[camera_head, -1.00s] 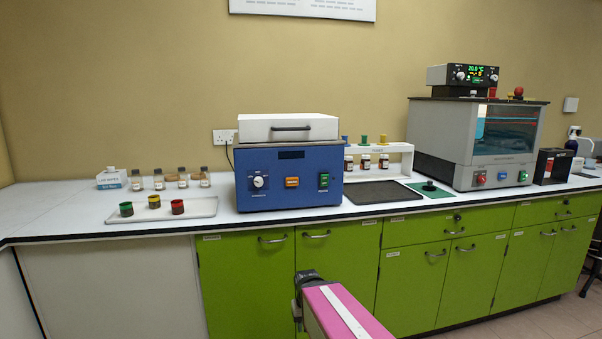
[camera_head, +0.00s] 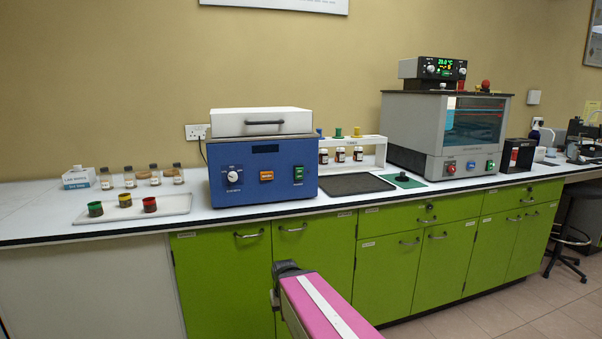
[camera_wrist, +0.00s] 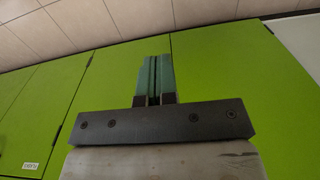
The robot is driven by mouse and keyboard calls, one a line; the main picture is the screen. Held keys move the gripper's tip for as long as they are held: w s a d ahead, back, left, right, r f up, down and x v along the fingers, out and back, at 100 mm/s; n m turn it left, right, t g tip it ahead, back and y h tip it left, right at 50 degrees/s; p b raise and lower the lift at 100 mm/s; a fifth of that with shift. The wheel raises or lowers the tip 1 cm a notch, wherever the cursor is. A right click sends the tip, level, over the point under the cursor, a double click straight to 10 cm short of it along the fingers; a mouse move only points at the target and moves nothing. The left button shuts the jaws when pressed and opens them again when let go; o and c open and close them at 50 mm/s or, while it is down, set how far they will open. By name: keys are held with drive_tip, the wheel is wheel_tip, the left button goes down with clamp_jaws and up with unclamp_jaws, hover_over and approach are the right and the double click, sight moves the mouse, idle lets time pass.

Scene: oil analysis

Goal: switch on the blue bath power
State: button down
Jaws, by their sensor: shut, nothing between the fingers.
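The blue bath (camera_head: 262,165) is a blue box with a white lid and handle, standing on the bench left of centre in the head view. Its front has a white dial (camera_head: 232,174), an orange switch (camera_head: 266,176), a green switch (camera_head: 298,173) and a dark, blank display (camera_head: 265,149). I cannot read which switch is labelled power. My gripper, in the wrist view (camera_wrist: 154,82), has its two green fingers together and empty, in front of the green cupboard doors.
A tray (camera_head: 180,208) with coloured pots lies left of the bath. A dark mat (camera_head: 356,184) and a white rack (camera_head: 372,143) stand to its right, then a grey glass-fronted bath (camera_head: 405,130) with coloured buttons. Green cupboards (camera_head: 225,270) run under the bench edge.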

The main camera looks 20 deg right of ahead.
sight(299, 173)
drive_tip(key=w+d+r+m+t, duration=0.1)
drive_tip(key=w+d+r+m, duration=0.2)
drive_tip(key=r, duration=0.5)
drive_tip(key=w+d+r+m+t, duration=0.1)
drive_tip(key=w+r+m, duration=0.2)
drive_tip(key=w+r, duration=0.35)
drive_tip(key=w+d+r+m+t, duration=0.1)
drive_tip(key=w+d+r+m, duration=0.15)
drive_tip(key=r, duration=0.65)
drive_tip(key=d+r+m, duration=0.2)
drive_tip(key=r+m, duration=0.1)
drive_tip(key=r, duration=0.6)
drive_tip(key=w+d+r+m+t, duration=0.1)
drive_tip(key=d+r+m, duration=0.1)
drive_tip(key=r, duration=0.8)
drive_tip(key=d+r+m+t, duration=0.1)
drive_tip(key=r+m, duration=0.3)
drive_tip(key=r, duration=0.6)
drive_tip(key=shift+w+d, duration=0.3)
drive_tip(key=shift+d, duration=0.25)
drive_tip(key=shift+f, duration=0.1)
drive_tip(key=w+f, duration=0.8)
drive_tip(key=shift+w, duration=0.2)
